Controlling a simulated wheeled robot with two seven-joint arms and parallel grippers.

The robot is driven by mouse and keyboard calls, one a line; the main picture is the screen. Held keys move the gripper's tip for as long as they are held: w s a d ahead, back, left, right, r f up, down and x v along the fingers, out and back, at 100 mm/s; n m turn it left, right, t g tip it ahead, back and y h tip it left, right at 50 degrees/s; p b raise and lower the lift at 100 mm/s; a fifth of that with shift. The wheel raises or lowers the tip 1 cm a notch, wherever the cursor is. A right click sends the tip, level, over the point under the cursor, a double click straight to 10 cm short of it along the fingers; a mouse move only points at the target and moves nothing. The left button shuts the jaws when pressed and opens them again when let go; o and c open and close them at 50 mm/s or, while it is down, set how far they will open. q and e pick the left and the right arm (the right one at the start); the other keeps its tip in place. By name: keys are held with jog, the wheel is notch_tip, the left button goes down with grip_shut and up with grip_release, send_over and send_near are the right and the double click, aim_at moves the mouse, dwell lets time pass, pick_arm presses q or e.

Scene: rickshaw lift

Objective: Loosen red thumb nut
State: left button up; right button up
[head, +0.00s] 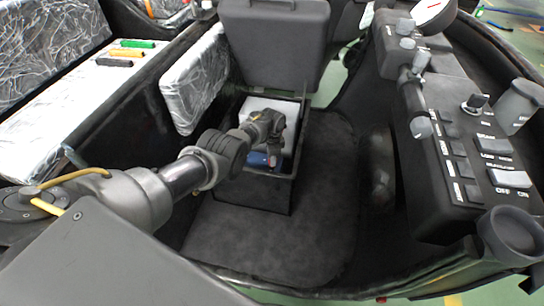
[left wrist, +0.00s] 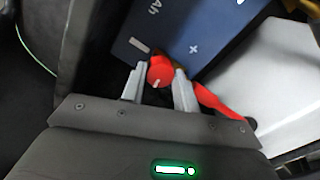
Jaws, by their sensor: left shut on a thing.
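The red thumb nut (left wrist: 160,72) is a round red knob with a pale mark, on the terminal of a dark blue battery (left wrist: 205,25). A plus sign shows on the battery. My left gripper (left wrist: 159,88) is shut on the red thumb nut, one finger on each side of it. In the head view my left gripper (head: 272,158) reaches down into the open black box (head: 268,190), and the blue battery (head: 258,160) shows only in part. The nut is mostly hidden there. My right gripper is not in view.
A red cable (left wrist: 222,106) runs from beside the nut to the right, next to a white surface (left wrist: 275,85). A control panel (head: 460,140) stands at the right. Black floor (head: 300,240) lies clear in front of the box. Several markers (head: 125,53) lie on the left seat.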

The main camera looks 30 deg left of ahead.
pick_arm(q)
jog(key=shift+n, duration=3.1)
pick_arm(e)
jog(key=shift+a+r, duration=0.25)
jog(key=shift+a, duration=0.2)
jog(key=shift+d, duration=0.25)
pick_arm(q)
jog(key=o, duration=0.9)
jog(key=shift+o, duration=0.4)
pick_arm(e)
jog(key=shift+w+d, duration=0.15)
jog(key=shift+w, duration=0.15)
pick_arm(q)
jog(key=shift+r, duration=0.1)
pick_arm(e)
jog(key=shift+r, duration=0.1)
